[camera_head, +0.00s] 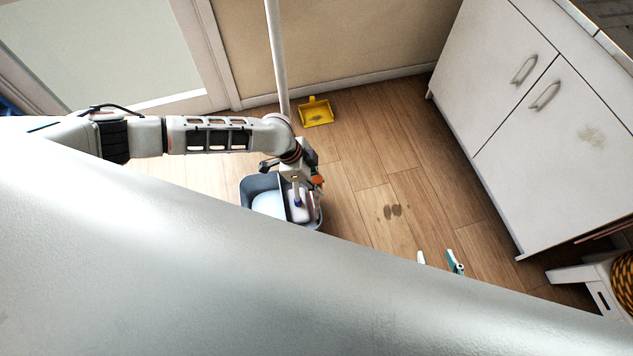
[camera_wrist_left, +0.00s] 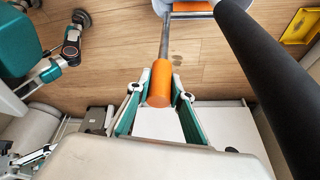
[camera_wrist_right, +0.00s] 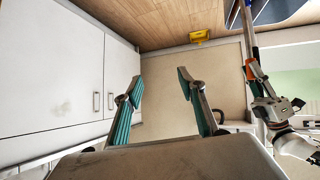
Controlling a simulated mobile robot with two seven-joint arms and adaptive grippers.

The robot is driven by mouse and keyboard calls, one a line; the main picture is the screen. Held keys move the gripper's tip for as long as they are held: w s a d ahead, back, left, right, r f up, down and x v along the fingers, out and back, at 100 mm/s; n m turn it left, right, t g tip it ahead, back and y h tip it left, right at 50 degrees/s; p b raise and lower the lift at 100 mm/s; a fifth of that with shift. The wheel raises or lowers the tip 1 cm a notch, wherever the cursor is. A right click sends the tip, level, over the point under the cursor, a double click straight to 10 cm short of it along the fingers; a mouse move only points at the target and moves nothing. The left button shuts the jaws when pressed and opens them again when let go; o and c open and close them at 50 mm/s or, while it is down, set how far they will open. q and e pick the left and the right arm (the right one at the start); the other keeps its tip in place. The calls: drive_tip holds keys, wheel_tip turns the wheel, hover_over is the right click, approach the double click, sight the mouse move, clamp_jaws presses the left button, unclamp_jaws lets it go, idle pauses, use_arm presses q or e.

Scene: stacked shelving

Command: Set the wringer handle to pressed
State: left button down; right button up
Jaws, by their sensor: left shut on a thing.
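The wringer handle has an orange grip (camera_wrist_left: 160,84) on a metal rod (camera_wrist_left: 167,40). In the left wrist view the grip lies between the teal fingers of my left gripper (camera_wrist_left: 157,110), which is shut on it. In the head view the orange grip (camera_head: 318,180) shows at my left gripper (camera_head: 312,178), above the mop bucket (camera_head: 254,187). The white wringer (camera_head: 299,208) is at the bucket's right side, partly hidden by my gripper. In the right wrist view the grip (camera_wrist_right: 250,70) stands out from the bucket. My right gripper (camera_wrist_right: 160,88) is open and empty, away from the bucket.
A light pole (camera_head: 277,55) rises behind the bucket. A yellow dustpan (camera_head: 316,113) lies on the floor near the back wall. A white cabinet (camera_head: 530,130) stands at the right. The wooden floor (camera_head: 395,170) between bucket and cabinet is clear, with dark stains.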

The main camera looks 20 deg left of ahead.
use_arm(q)
drive_tip(key=shift+w+d, duration=0.2)
drive_tip(key=shift+d, duration=0.15)
drive_tip(key=w+d+f+g+y, duration=0.1)
drive_tip(key=w+d+y, duration=0.1)
drive_tip(key=d, duration=0.4)
drive_tip(key=shift+w+f+g+y, duration=0.2)
drive_tip(key=shift+w+g+y, duration=0.2)
drive_tip(key=shift+w, duration=0.35)
drive_tip(key=c, duration=1.8)
unclamp_jaws()
drive_tip(key=r, duration=0.4)
drive_tip(key=a+r, duration=0.1)
drive_tip(key=r, duration=0.7)
drive_tip(key=shift+w+a, duration=0.2)
drive_tip(key=shift+w, duration=0.1)
use_arm(e)
drive_tip(key=shift+w+f, duration=0.1)
